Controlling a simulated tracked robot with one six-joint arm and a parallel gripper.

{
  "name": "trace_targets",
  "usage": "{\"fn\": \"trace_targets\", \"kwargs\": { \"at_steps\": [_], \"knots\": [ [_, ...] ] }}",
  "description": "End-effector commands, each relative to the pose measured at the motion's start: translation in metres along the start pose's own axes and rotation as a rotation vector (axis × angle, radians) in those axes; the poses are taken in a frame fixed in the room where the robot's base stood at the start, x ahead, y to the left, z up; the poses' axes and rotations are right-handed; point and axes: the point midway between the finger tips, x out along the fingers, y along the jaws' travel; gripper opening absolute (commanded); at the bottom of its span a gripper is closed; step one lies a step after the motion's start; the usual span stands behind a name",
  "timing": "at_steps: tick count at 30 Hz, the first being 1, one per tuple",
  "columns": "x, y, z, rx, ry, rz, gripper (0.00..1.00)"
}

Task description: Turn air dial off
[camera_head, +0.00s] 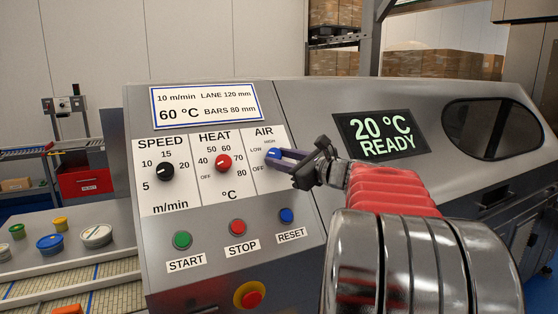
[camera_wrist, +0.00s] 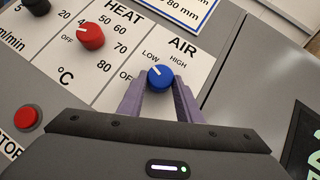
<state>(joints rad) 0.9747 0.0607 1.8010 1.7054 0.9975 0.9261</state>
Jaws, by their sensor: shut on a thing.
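The blue AIR dial (camera_head: 272,155) sits on the white label of the sloped grey control panel (camera_head: 215,265). It also shows in the wrist view (camera_wrist: 160,77), with its white pointer towards the upper left, near LOW. OFF is printed to its lower left, HIGH to its upper right. My gripper (camera_head: 279,158) reaches in from the right and is shut on the dial. In the wrist view its two purple fingers (camera_wrist: 158,85) stand on either side of the dial's lower part. The contact points are partly hidden.
The red HEAT dial (camera_head: 223,163) and black SPEED dial (camera_head: 164,171) are to the left. Below are green START (camera_head: 182,240), red STOP (camera_head: 237,227) and blue RESET (camera_head: 287,215) buttons, and a red emergency button (camera_head: 250,296). The display (camera_head: 380,136) reads 20 °C READY.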

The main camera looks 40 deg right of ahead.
Motion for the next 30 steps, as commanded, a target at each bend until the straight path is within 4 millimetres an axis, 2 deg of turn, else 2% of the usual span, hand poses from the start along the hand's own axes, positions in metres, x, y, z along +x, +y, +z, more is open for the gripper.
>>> {"fn": "trace_targets", "kwargs": {
  "at_steps": [18, 30],
  "knots": [
    [0.0024, -0.0093, 0.0012, -0.403, -0.001, 0.368, 0.09],
    [0.0030, -0.0106, 0.0025, -0.513, -0.001, 0.469, 0.09]
  ]
}}
